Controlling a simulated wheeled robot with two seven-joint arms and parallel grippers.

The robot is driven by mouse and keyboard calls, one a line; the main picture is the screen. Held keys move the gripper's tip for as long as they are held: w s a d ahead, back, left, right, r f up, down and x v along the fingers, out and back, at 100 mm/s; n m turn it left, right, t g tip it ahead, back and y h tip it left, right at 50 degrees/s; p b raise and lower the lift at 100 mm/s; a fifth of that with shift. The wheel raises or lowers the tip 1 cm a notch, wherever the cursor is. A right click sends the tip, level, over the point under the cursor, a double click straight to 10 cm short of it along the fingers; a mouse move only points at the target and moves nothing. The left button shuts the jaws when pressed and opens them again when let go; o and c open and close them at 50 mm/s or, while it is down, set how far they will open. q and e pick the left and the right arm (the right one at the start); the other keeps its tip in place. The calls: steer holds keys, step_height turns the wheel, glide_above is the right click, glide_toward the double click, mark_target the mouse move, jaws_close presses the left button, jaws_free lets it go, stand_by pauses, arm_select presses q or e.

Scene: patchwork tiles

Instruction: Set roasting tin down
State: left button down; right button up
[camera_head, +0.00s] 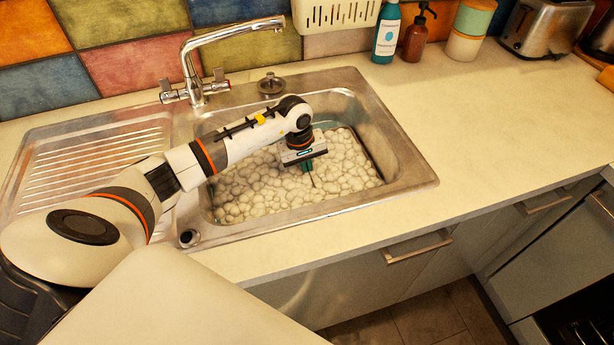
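My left arm reaches over the metal sink (405,160), and my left gripper (308,168) points down into the bowl. White foam (255,185) fills most of the bowl. A small green part and a thin dark upright piece show just under the gripper, at the foam. I cannot tell whether the fingers are open or hold something. No roasting tin can be made out; anything under the foam is hidden. A dark band shows at the foam's far and right edges, and I cannot tell what it is. My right gripper is out of view.
A tap (193,85) stands behind the sink, with a ribbed drainer (90,165) at left. A blue bottle (386,40), a brown pump bottle (415,42), a canister (466,45) and a toaster (545,28) line the back. The counter (490,120) right of the sink is clear.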

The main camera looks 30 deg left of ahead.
mark_target(309, 186)
arm_select(q)
step_height(309, 186, down, 4)
steer(key=shift+f, duration=0.1)
steer(key=shift+f, duration=0.1)
steer(key=c, duration=1.7)
jaws_free()
